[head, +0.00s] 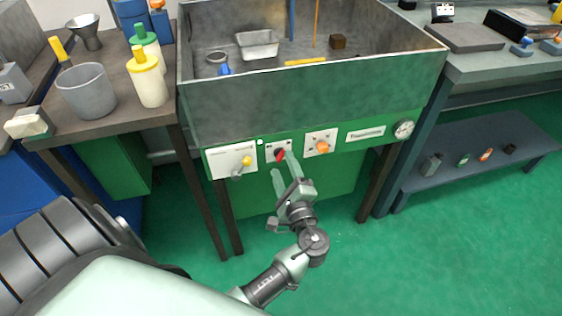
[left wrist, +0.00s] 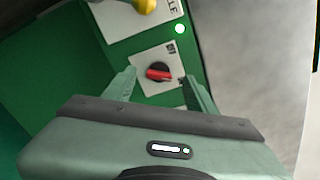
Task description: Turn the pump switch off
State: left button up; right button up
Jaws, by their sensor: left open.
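A red and black rotary switch (head: 280,155) sits on a white plate on the green front panel of a sink-like tank. I cannot read its label, so I cannot confirm it is the pump switch. In the left wrist view the red switch (left wrist: 159,74) lies between my fingers, its red bar close to level and slightly tilted. My left gripper (head: 283,164) is open, its pale green fingers pointing at the plate. In the left wrist view the left gripper (left wrist: 160,78) has one finger on each side of the switch; contact cannot be told. My right gripper is not in view.
A plate with a yellow-tipped lever (head: 246,160) is left of the switch, an orange knob (head: 322,146) to its right, then a gauge (head: 403,128). The grey tank (head: 310,105) rises above the panel. Green floor is clear below right.

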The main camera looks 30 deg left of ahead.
aim_at(280, 156)
pick_arm(q)
jog(key=shift+x, duration=1.4)
jog(key=shift+f, duration=0.1)
grip_shut()
